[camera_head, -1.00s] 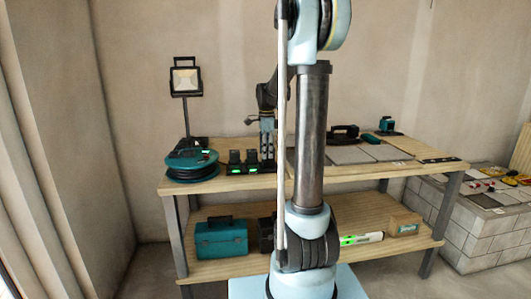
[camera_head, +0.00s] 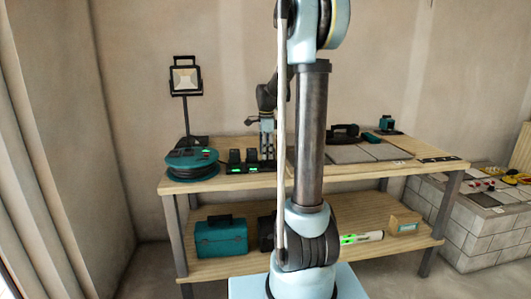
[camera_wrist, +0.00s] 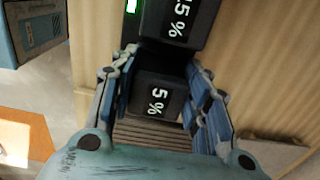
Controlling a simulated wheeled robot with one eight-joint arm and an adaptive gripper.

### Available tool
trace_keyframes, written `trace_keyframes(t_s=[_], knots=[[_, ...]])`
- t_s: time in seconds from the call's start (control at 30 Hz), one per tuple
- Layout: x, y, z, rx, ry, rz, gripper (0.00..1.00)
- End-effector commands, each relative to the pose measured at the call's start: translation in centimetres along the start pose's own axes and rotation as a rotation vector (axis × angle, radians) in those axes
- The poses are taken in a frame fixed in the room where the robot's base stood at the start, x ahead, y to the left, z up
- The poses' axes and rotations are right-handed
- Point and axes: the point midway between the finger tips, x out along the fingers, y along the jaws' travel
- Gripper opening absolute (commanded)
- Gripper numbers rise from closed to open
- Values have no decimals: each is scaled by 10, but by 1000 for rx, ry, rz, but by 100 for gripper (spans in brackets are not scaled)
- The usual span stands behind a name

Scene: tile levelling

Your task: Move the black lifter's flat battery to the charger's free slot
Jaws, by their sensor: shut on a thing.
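My gripper (camera_wrist: 158,88) is shut on a dark battery (camera_wrist: 158,97) whose label reads 5 %. In the head view my gripper (camera_head: 266,143) is at the right end of the black charger (camera_head: 236,169), partly behind my arm. Two dark batteries stand in the charger, the left one (camera_head: 234,156) and the right one (camera_head: 251,155), with green lights below them. The wrist view shows a neighbouring battery (camera_wrist: 178,18), its label partly cut off, beside a green light. Whether the held battery is seated cannot be told. The black lifter (camera_head: 343,131) sits on grey tiles at the back.
A teal cable reel (camera_head: 192,164) and a work lamp (camera_head: 186,78) are left of the charger on the wooden bench (camera_head: 330,176). Grey tiles (camera_head: 345,155) lie to the right. A teal toolbox (camera_head: 221,237) and a cardboard box (camera_head: 404,222) are on the lower shelf.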

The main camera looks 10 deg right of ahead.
Motion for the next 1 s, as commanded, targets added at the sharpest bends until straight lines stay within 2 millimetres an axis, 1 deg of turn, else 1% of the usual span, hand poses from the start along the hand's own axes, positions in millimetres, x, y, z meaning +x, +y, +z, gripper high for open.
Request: trace_keyframes(t_s=[0.5, 0.7, 0.73, 0.77, 0.8, 1.0], knots=[[6, 0, 0, 0, 0, 0, 19], [6, 0, 0, 0, 0, 0, 19], [6, 0, 0, 0, 0, 0, 50], [6, 0, 0, 0, 0, 0, 56], [6, 0, 0, 0, 0, 0, 66], [6, 0, 0, 0, 0, 0, 66]])
